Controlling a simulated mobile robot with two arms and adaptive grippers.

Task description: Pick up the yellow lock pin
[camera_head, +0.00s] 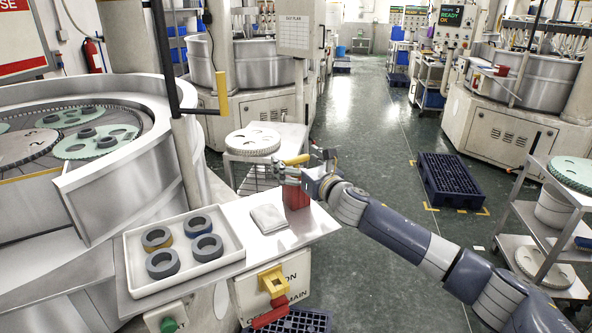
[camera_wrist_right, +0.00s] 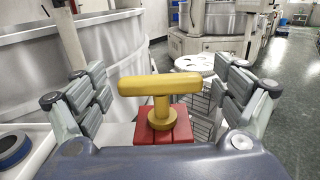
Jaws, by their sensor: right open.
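The yellow lock pin (camera_head: 297,160) is T-shaped, with a crossbar on a short stem and a round collar. It stands upright in a red block (camera_head: 295,196) on the steel side table. In the right wrist view the pin (camera_wrist_right: 160,88) is centred between the fingers, above the red block (camera_wrist_right: 150,134). My right gripper (camera_head: 301,170) is open around the pin, with a gap on both sides of the crossbar; its spread fingers also show in the wrist view (camera_wrist_right: 165,92). My left gripper is not in view.
The side table (camera_head: 232,208) also holds a white tray (camera_head: 128,262) of several grey rings and a folded cloth (camera_head: 269,218). A white disc lies on a cart (camera_head: 262,160) behind. A lapping machine (camera_head: 95,190) stands left. A dark blue pallet (camera_head: 452,180) lies on the floor right.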

